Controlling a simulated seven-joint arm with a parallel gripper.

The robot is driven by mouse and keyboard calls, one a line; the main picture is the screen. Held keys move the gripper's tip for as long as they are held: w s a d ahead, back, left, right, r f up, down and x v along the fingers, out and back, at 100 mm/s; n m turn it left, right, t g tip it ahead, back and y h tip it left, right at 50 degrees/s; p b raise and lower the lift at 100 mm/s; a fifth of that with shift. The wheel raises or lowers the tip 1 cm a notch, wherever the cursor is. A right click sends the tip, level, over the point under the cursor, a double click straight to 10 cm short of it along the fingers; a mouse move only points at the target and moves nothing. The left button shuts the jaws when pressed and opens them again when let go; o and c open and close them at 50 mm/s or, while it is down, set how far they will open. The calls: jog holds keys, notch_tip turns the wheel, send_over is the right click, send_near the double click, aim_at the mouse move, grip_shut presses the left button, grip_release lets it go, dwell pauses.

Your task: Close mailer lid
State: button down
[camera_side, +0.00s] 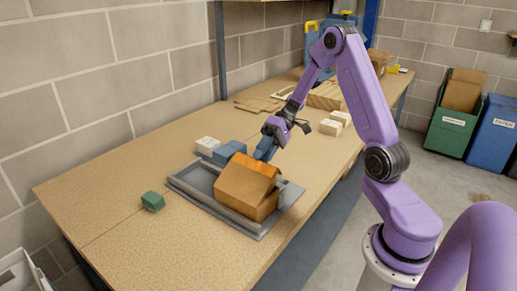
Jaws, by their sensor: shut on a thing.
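The brown cardboard mailer (240,195) sits in a shallow grey tray on the workbench. Its lid (254,164) is raised and tilted, with an orange-brown face showing, and it stands apart from a closed position. My gripper (265,152) reaches down from the upper right to the lid's upper edge. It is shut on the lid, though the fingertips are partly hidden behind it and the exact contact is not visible. The inside of the mailer is mostly hidden.
The grey tray (192,190) surrounds the mailer with a raised rim. Blue boxes (229,152) and a white block (207,143) stand close behind it. A green block (152,201) lies to the left. Cream blocks (335,122) stand behind right. The front left bench is clear.

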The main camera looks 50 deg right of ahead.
jog(key=f+y, duration=0.1)
jog(key=d+f+y, duration=0.1)
jog(key=shift+f, duration=0.75)
jog(key=c, duration=0.8)
grip_release()
jog(key=shift+d, duration=0.1)
jog(key=shift+d, duration=0.1)
jog(key=v, duration=1.7)
jog(key=shift+r, duration=0.1)
